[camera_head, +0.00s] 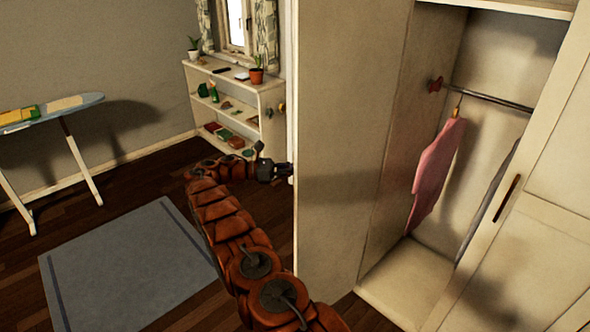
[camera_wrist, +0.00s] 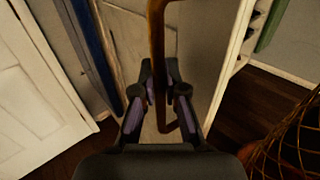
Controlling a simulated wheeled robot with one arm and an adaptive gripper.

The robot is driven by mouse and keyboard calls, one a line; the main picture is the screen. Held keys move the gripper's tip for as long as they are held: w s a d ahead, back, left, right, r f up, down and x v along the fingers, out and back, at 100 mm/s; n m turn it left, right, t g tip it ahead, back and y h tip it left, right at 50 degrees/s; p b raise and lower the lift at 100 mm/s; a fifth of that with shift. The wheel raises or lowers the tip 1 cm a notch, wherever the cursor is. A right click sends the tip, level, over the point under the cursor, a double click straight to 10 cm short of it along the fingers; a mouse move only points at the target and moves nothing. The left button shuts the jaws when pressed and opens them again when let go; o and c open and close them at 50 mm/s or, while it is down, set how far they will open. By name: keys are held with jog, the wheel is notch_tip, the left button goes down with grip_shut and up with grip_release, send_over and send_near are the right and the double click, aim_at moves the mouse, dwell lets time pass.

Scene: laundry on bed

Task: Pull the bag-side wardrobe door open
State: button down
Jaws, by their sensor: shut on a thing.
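The wardrobe's left door (camera_head: 345,150) stands swung out, with its inner face toward the head camera. My gripper (camera_head: 277,172) is at the door's outer left edge, partly hidden behind it. In the wrist view my gripper (camera_wrist: 160,85) is shut around a long brown bar handle (camera_wrist: 157,30), which runs up between the fingers. The handle on this door is hidden in the head view. The wardrobe interior is exposed, with a pink garment (camera_head: 437,175) on a rail (camera_head: 490,99).
The right wardrobe door (camera_head: 560,170) has a brown handle (camera_head: 507,198). A white shelf unit (camera_head: 265,100) with plants stands behind my gripper. A grey rug (camera_head: 130,265) and an ironing board (camera_head: 60,112) are at left. Dark floor (camera_head: 150,180) between them is clear.

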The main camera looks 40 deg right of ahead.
jog(key=c, duration=1.2)
grip_release()
